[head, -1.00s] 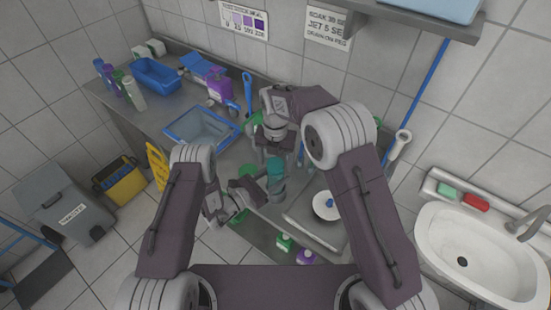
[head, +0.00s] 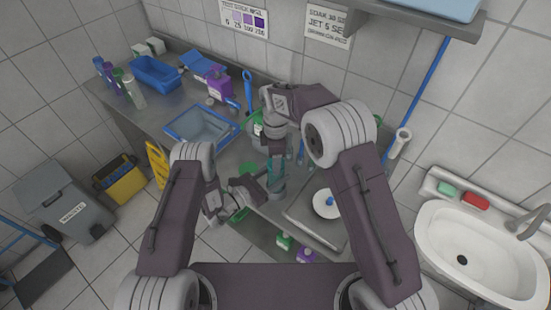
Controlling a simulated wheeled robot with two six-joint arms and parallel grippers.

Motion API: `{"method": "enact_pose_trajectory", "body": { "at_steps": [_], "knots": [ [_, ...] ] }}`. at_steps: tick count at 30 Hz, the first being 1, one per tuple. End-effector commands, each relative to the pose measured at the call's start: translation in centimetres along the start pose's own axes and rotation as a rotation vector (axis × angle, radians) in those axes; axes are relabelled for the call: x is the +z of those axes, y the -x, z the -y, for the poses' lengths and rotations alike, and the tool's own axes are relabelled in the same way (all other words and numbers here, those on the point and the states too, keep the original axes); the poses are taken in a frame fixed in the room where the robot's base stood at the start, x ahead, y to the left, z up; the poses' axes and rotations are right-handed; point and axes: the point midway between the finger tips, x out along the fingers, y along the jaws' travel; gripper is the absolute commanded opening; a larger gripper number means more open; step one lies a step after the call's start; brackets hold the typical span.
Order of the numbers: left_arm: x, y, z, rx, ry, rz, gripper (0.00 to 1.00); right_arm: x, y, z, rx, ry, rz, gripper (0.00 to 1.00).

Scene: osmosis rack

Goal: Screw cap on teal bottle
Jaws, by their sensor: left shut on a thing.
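The teal bottle (head: 275,172) stands upright near the front edge of the steel counter, in the middle of the head view. My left gripper (head: 268,187) comes in from the left and is shut on the bottle low on its side. My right gripper (head: 275,153) points down directly over the bottle's top. Its fingers are small and partly hidden, so I cannot tell whether they are open or shut. I cannot make out a separate cap; the bottle's top is hidden by the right gripper.
A white round object with a blue knob (head: 327,204) sits on a tray (head: 308,222) to the right. A blue-rimmed basin (head: 201,126), a blue bin (head: 156,74) and a purple jug (head: 219,84) stand farther left. Small green (head: 284,241) and purple bottles (head: 305,256) are below the counter's front.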

Motion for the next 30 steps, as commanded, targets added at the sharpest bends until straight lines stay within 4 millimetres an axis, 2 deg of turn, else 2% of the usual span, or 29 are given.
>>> {"method": "enact_pose_trajectory", "body": {
  "at_steps": [3,21,26,30],
  "knots": [
    [-0.05,0.02,-0.08,0.003,0.001,-0.002,0.0,0.02,-0.05,0.06,-0.003,-0.395,0.001,0.05],
    [-0.05,0.0,-0.06,0.002,0.0,-0.002,0.0,-0.01,-0.18,0.1,-0.002,-2.439,0.002,0.05],
    [-0.04,0.0,-0.04,0.001,0.0,-0.001,0.0,-0.02,-0.2,0.09,-0.001,-2.821,0.002,0.05],
    [-0.04,0.0,-0.03,0.001,0.0,-0.001,0.0,-0.01,-0.19,0.07,-0.001,-2.855,0.001,0.05]
  ]
}}
